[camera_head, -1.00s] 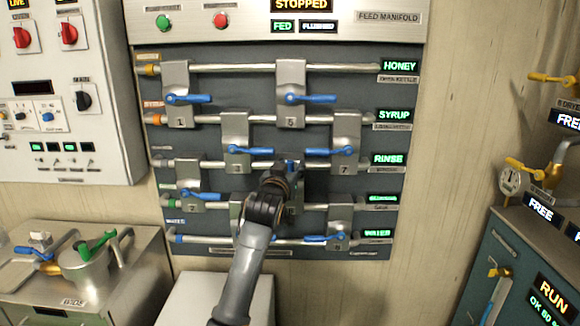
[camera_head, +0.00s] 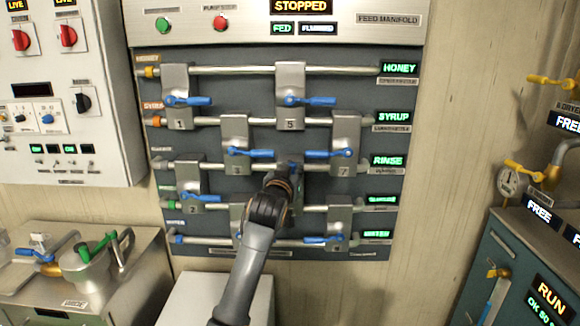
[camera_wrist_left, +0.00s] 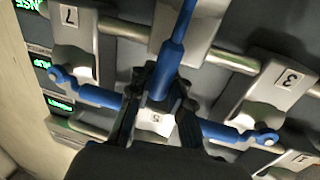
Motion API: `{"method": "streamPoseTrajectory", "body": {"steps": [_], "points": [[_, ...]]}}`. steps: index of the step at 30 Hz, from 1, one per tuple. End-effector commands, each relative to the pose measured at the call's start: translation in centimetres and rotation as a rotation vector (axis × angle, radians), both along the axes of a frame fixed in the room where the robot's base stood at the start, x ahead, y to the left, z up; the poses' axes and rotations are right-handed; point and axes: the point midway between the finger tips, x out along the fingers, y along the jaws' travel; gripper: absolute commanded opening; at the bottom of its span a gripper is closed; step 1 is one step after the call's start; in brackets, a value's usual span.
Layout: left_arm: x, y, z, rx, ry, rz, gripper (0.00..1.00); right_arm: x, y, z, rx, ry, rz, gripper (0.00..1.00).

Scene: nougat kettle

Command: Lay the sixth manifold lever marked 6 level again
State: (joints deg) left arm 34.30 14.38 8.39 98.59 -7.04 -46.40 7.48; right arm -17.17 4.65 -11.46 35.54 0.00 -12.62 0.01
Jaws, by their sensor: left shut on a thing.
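The feed manifold panel (camera_head: 345,225) carries several metal blocks with blue levers. My left gripper (camera_head: 290,172) is at the sixth lever, low in the middle of the panel; its wrist hides most of that lever and its number. In the left wrist view, my left gripper (camera_wrist_left: 166,88) is shut on the blue handle of the sixth lever (camera_wrist_left: 178,45). This handle runs steeply from the top of the view down between the fingers, across the direction of the pipes, so it is not level. My right gripper is not in view.
Lever 7 (camera_head: 330,153) and lever 3 (camera_head: 250,152) lie level close by on either side. Lever 5 (camera_head: 308,100) sits above. A kettle-like vessel (camera_head: 85,268) stands at lower left, and a teal cabinet (camera_head: 490,270) at lower right.

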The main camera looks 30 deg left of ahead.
Motion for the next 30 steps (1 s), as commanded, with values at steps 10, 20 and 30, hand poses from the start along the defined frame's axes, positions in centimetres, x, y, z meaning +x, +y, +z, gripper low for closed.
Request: {"method": "streamPoseTrajectory", "body": {"steps": [10,20,30], "points": [[1.4,-2.3,-0.4,0.237,0.156,-0.003,0.00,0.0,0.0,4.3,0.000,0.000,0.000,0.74],[2.7,-4.6,-2.1,0.505,0.322,-0.005,0.00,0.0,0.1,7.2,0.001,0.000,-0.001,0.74],[3.8,-6.3,-4.6,0.779,0.491,-0.006,0.00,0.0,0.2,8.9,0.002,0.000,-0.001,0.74]]}}
